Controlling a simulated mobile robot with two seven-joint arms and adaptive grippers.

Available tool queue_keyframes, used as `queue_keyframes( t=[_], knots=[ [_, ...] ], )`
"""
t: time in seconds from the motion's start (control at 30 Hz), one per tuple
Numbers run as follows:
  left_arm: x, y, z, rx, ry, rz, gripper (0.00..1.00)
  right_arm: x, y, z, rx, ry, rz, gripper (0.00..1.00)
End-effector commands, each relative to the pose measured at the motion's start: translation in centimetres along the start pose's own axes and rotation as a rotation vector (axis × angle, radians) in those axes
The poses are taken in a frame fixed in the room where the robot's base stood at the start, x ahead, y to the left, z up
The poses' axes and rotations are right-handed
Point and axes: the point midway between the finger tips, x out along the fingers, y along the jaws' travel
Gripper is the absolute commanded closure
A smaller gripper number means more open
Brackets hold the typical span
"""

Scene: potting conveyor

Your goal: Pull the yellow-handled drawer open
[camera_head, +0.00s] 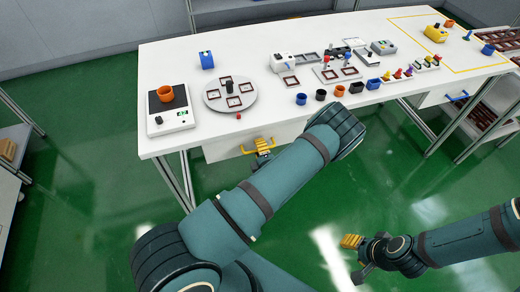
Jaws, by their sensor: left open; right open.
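The yellow-handled drawer (228,149) is a white front under the long white table, left of the middle. Its yellow handle (248,151) is seen edge-on and partly hidden by my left gripper. My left gripper (263,142), with yellow fingers, is open right at the handle. I cannot tell whether the handle lies between the fingers or whether they touch it. My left arm hides part of the gripper and the drawer's right side. The drawer looks shut or nearly so. My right gripper (352,241) is open and empty over the green floor at lower right, away from the table.
On the white table (240,58) stand a scale (171,119) with an orange pot (165,93), a round turntable (246,100), a blue block (206,60) and several small pots. A blue-handled drawer (436,98) is at right. The floor before the table is clear.

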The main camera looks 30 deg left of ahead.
Motion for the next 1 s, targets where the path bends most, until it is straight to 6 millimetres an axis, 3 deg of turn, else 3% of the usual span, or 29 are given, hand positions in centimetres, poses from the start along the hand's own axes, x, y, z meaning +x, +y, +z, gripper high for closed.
queue_keyframes(
  t=[0.13,0.17,0.27,0.3,0.67,0.87,1.0],
  knots=[
    [0.0,0.0,0.0,0.000,0.000,0.000,0.59,0.0,0.0,0.0,0.000,0.000,0.000,0.53],
    [0.0,0.0,0.0,0.000,0.000,0.000,0.63,0.0,0.0,0.0,0.000,0.000,0.000,0.53],
    [0.0,0.0,0.0,0.000,0.000,0.000,0.98,0.0,0.0,0.0,0.000,0.000,0.000,0.53],
    [0.0,0.0,0.0,0.000,0.000,0.000,1.00,0.0,0.0,0.0,0.000,0.000,0.000,0.53],
    [-0.8,-0.1,0.0,0.002,-0.002,-0.001,1.00,-0.2,-0.1,-0.1,0.000,0.001,0.000,0.53],
    [-3.8,-0.7,0.0,0.004,-0.003,-0.002,1.00,-0.7,-0.2,-0.3,0.002,0.005,0.001,0.53],
    [-7.1,-1.4,0.1,0.004,-0.006,-0.002,1.00,-1.1,-0.4,-0.5,0.003,0.010,0.001,0.53]
  ],
)
